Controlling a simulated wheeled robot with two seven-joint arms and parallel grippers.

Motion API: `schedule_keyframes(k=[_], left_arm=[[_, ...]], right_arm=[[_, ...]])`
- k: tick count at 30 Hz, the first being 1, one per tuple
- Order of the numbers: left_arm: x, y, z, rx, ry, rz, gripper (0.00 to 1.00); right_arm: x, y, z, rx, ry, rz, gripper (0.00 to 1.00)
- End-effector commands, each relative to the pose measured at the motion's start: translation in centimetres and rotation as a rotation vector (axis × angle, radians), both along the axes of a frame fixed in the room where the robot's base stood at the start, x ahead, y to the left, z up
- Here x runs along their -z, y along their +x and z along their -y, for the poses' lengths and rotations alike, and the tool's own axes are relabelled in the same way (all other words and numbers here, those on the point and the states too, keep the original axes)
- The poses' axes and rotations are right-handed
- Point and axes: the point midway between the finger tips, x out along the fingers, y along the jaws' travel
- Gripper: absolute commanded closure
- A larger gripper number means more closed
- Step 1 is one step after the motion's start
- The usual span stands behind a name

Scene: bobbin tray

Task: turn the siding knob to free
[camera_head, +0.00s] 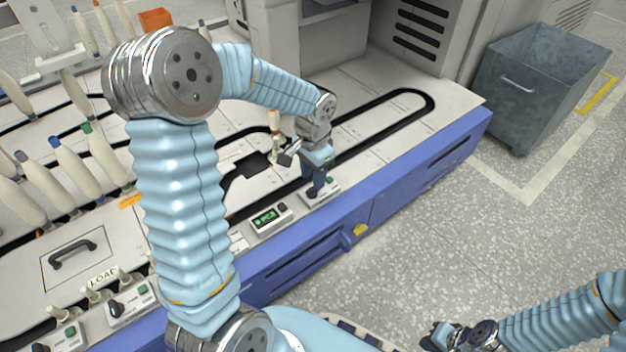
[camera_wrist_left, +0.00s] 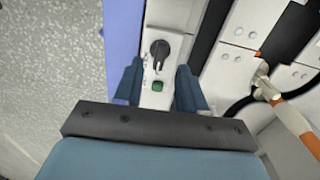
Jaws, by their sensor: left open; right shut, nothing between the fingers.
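The knob (camera_wrist_left: 159,50) is black, with a round base and a short handle, on a pale control box (camera_wrist_left: 165,20). A green button (camera_wrist_left: 157,86) sits nearer the gripper on the same box. My left gripper (camera_wrist_left: 158,72) is open, its dark blue fingers on either side of the box face, with the knob beyond the fingertips and not held. In the head view my left gripper (camera_head: 318,186) reaches down over that box at the blue front edge and partly hides it; the knob is hard to make out there. My right gripper (camera_head: 434,338) is shut and empty at the bottom right.
More knob boxes (camera_head: 130,300) lie near the LOAD label. A black looped track (camera_head: 415,95) runs along the deck. Bobbins (camera_head: 75,165) stand at left. A grey bin (camera_head: 535,85) stands on the floor at right.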

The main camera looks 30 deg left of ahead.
Motion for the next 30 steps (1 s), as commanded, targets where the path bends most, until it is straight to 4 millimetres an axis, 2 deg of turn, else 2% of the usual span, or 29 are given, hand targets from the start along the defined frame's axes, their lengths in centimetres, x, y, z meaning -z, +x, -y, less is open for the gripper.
schedule_keyframes(k=[1,6,12,17,30], left_arm=[[-1.8,0.1,0.0,0.001,0.0,0.005,0.6],[-5.9,0.1,0.0,0.0,0.0,0.005,0.6],[-9.0,0.1,0.0,0.001,0.0,0.002,0.6],[-9.8,0.1,0.0,0.0,-0.001,0.002,0.6],[-9.8,0.0,0.0,0.0,0.0,0.001,0.6]], right_arm=[[-0.8,0.0,0.0,0.0,0.0,-0.001,1.0],[-1.7,-0.1,0.0,-0.002,0.0,-0.002,1.0],[-2.3,0.0,0.1,0.0,-0.002,-0.001,1.0],[-2.4,0.0,0.1,0.0,-0.002,0.0,1.0],[-2.4,0.0,0.1,0.0,-0.002,0.0,1.0]])
